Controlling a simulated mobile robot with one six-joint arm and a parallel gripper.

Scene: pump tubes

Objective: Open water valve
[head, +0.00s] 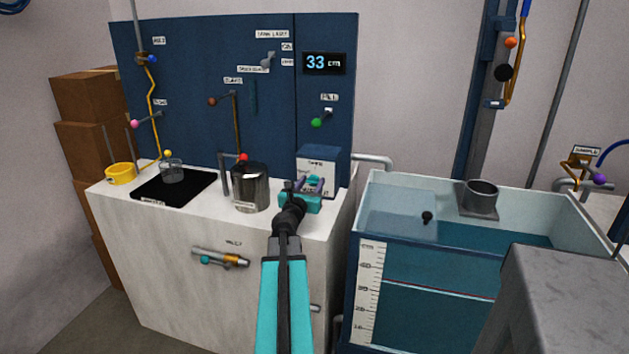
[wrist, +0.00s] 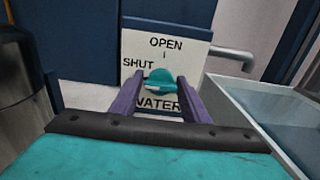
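The water valve is a teal handle (wrist: 160,82) on a white plate (wrist: 190,55) marked OPEN at the top, SHUT at the left and WATER below. In the head view the plate (head: 317,168) is on the front of a blue box at the right end of the white counter. My gripper (head: 308,186) is close in front of it. In the wrist view my gripper (wrist: 160,90) has its two purple fingers apart, one on each side of the handle, with gaps showing. How deep the fingers reach around the handle, and exactly where it points, I cannot tell.
A metal pot (head: 249,188) stands on the counter (head: 215,218) left of my gripper. A water tank (head: 368,290) with a scale is to the right. A display (head: 324,63) on the blue panel reads 33 cm. A grey pipe (head: 373,160) runs behind the box.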

